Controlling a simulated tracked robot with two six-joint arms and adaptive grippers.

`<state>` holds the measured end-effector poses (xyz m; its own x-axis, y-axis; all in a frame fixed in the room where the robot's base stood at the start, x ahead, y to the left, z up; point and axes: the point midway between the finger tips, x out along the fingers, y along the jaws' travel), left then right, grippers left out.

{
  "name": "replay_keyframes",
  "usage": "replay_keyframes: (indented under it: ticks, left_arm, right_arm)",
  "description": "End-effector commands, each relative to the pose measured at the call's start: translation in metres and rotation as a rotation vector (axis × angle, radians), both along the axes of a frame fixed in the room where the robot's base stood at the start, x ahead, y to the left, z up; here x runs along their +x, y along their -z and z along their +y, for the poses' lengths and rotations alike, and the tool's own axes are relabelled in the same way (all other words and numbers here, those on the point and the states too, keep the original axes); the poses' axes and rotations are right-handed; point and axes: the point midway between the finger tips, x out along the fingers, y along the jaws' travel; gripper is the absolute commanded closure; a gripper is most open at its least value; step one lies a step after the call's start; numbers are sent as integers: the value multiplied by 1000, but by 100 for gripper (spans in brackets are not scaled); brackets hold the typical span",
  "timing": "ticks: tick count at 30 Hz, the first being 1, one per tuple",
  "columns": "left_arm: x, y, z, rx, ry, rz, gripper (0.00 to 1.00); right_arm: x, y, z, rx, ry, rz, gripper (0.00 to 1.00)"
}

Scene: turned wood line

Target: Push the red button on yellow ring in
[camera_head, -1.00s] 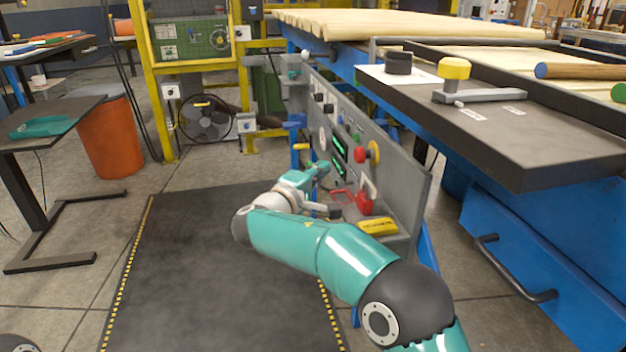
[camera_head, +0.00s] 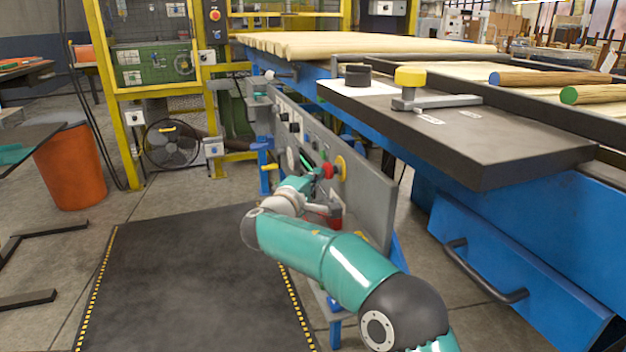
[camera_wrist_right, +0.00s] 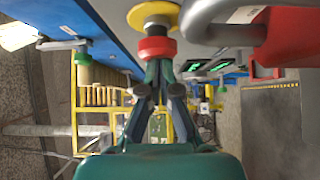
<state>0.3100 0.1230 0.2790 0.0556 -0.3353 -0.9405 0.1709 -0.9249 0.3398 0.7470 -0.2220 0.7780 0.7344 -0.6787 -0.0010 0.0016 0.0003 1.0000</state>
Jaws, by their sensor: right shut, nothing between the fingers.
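The red button (camera_head: 328,171) sits on a yellow ring (camera_head: 341,167) on the face of a grey control panel (camera_head: 368,190). In the right wrist view the red button (camera_wrist_right: 157,48) and the yellow ring (camera_wrist_right: 153,15) are at the top centre. My right gripper (camera_head: 316,175) is shut and empty, its fingertips pointing at the button. In the right wrist view its fingertips (camera_wrist_right: 158,68) are right at the button's face; I cannot tell if they touch. My left gripper is not in view.
Green displays and knobs share the panel. The floor mat (camera_head: 190,280) is clear.

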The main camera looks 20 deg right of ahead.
Motion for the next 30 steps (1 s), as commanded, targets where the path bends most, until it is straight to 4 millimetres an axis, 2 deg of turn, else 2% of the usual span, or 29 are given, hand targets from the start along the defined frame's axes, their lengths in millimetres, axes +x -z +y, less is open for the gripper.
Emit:
replay_keyframes:
  ticks: [1,4,16,20,25,30]
  left_arm:
    - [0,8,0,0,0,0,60]
    - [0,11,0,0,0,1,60]
    - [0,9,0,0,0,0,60]
    - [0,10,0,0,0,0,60]
    - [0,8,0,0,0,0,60]
    - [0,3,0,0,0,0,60]
  right_arm:
    - [0,4,-10,1,6,-2,100]
    - [0,2,-18,0,7,-1,100]
    - [-1,0,-18,0,13,-3,100]
    - [-1,0,-6,-1,12,-2,100]
    - [-5,1,21,-1,13,0,100]
    - [-35,-1,48,-3,10,1,100]
